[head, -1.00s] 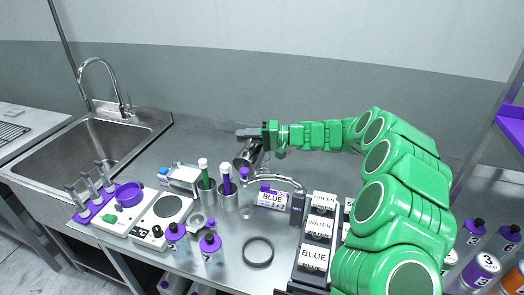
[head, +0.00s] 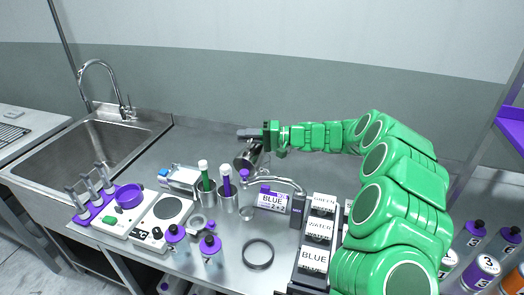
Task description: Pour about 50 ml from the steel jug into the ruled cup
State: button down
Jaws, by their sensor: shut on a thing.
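My gripper (head: 253,133) is shut on the steel jug (head: 246,158) above the back middle of the bench. The jug is tilted, with its mouth toward the lower left. No stream of liquid can be made out. The liquid level is too small to tell.
Steel beakers with a green tube (head: 206,183) and a purple tube (head: 227,185) stand just in front of the jug. A curved tap (head: 275,180), a BLUE card (head: 271,199), a dark ring (head: 258,253) and labelled blocks (head: 318,231) are nearby. A sink (head: 90,145) is at left.

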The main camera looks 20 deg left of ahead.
aim_at(239, 156)
jog(key=shift+s+n, duration=0.3)
jog(key=shift+s, duration=0.15)
jog(key=shift+s+a+r+n+t+h, duration=0.15)
jog(key=shift+s+a+n+h, duration=0.2)
jog(key=shift+s, duration=0.35)
jog(key=shift+s+r+n+t+h, duration=0.15)
jog(key=shift+s+n, duration=0.3)
jog(key=shift+s, duration=0.25)
jog(key=shift+s+a+r+n, duration=0.1)
jog(key=shift+s+r+n, duration=0.5)
jog(key=shift+r, duration=0.05)
jog(key=shift+s+f+n+t+h+p, duration=0.1)
jog(key=shift+s+n+t+h+p, duration=0.3)
jog(key=shift+s+n+t, duration=0.25)
jog(key=shift+w, duration=0.1)
